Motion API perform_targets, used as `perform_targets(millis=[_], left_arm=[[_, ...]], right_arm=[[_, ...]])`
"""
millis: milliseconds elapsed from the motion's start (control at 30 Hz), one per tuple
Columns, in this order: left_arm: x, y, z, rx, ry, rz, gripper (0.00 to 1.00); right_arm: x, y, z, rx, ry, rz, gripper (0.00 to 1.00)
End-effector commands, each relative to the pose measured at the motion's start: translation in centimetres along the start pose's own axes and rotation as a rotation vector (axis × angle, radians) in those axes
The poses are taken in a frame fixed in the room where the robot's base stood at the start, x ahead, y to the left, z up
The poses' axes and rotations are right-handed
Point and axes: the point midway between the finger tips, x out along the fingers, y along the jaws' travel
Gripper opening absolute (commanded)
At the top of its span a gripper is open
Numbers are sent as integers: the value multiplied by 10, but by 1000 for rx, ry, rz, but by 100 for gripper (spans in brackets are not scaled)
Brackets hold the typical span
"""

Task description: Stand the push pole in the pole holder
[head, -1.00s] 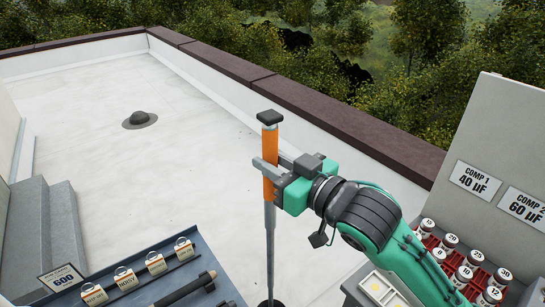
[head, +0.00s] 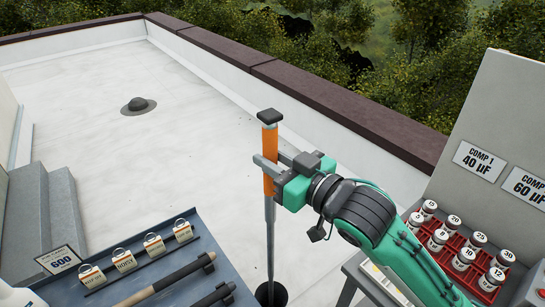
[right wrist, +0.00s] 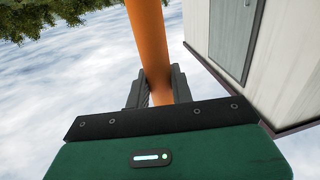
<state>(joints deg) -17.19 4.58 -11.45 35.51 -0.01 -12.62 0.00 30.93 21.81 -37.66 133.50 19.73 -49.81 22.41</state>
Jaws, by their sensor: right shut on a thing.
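The push pole (head: 269,220) stands upright in the head view, with an orange grip, a black cap and a grey shaft. In the right wrist view the orange grip (right wrist: 149,45) runs between the two fingers (right wrist: 158,88). The pole holder (head: 271,294) shows as a dark round opening at the bottom edge of the head view. The shaft's lower end meets this opening; how deep it reaches is hidden. My left gripper is not in view.
A red rack (head: 455,255) of several capped jars stands at the right beside a labelled panel (head: 490,130). A roof vent (head: 138,106) lies on the open white roof.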

Motion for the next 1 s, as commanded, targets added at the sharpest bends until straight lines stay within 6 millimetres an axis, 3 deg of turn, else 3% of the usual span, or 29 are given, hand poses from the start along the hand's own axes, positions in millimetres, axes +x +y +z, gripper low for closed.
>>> perform_targets(millis=[133,167,267,667,933,1000], left_arm=[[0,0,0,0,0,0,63],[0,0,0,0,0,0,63],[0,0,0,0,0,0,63],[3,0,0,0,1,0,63],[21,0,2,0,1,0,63],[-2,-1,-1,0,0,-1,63]], right_arm=[[0,0,-1,0,1,0,0],[0,0,-1,0,1,0,29],[0,0,-1,0,1,0,48],[-7,0,1,0,-1,0,48],[-61,0,4,-4,-1,1,48],[-61,1,-5,4,-5,2,48]])
